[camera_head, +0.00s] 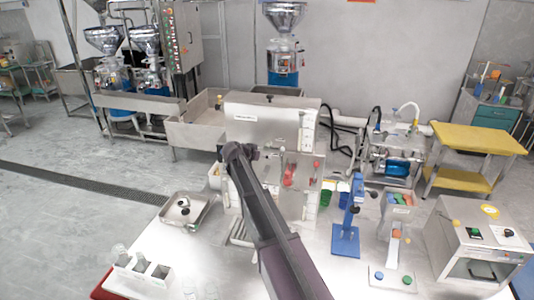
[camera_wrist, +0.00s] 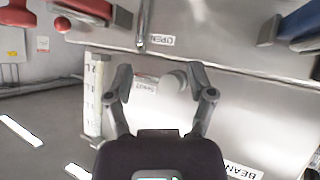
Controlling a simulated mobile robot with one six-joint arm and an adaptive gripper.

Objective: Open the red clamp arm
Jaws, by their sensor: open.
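The red clamp arm (camera_head: 288,175) appears to be the red part on the front of the grey bean grinder (camera_head: 262,113), right of my gripper. In the wrist view, a red part (camera_wrist: 90,7) is cut off by the top left edge, with a red ball (camera_wrist: 62,24) beside it. I cannot tell which of these red pieces belongs to the clamp arm. My gripper (camera_wrist: 161,72) is open, with its fingers spread before a metal panel. A round grey knob shows between the fingers, and nothing is gripped. In the head view, my dark arm hides part of the grinder front.
A metal rod (camera_wrist: 142,25) stands by an OPEN label (camera_wrist: 161,40). A blue stand (camera_head: 346,238) and a small machine (camera_head: 394,240) are on the white table to the right. A metal tray (camera_head: 186,212) lies to the left.

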